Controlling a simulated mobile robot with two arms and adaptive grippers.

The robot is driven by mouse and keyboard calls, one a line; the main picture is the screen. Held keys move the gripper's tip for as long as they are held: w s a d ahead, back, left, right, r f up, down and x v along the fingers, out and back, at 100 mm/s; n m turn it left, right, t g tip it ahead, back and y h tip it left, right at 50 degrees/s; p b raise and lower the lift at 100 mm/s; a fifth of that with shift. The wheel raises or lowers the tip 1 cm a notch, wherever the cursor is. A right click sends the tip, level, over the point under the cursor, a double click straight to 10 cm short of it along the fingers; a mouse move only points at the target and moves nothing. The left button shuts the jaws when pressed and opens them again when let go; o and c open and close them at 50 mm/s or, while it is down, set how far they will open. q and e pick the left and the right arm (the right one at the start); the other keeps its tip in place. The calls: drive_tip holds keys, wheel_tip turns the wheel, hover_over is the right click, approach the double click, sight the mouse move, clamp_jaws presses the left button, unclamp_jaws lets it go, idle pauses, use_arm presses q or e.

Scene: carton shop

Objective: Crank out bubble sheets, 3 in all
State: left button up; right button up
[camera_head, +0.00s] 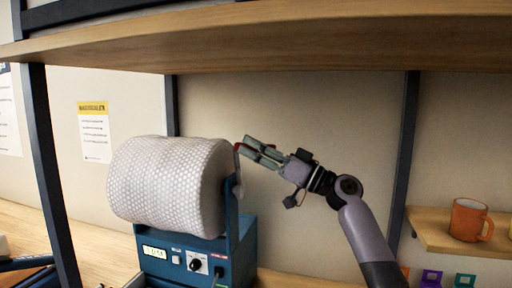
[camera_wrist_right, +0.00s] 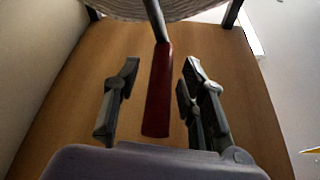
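A large white roll of bubble wrap (camera_head: 170,182) sits on a blue dispenser machine (camera_head: 190,262) with a small lit display (camera_head: 155,252), whose digits are too small to read surely, and a knob (camera_head: 197,265). A red crank handle (camera_wrist_right: 157,95) shows in the right wrist view; in the head view only a bit of red shows by the fingertips. My right gripper (camera_head: 246,147) is at the roll's right end. In the wrist view its fingers (camera_wrist_right: 160,72) stand apart on both sides of the handle, with gaps. No cut sheet is clearly visible.
A wooden shelf (camera_head: 300,40) spans above the roll and arm. Dark uprights (camera_head: 48,170) stand at left and right (camera_head: 404,150). An orange mug (camera_head: 468,220) stands on a side shelf at right, with small coloured items (camera_head: 464,281) below. A notice (camera_head: 94,130) hangs on the wall.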

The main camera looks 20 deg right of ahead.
drive_tip(key=shift+c, duration=0.2)
clamp_jaws()
idle(0.6)
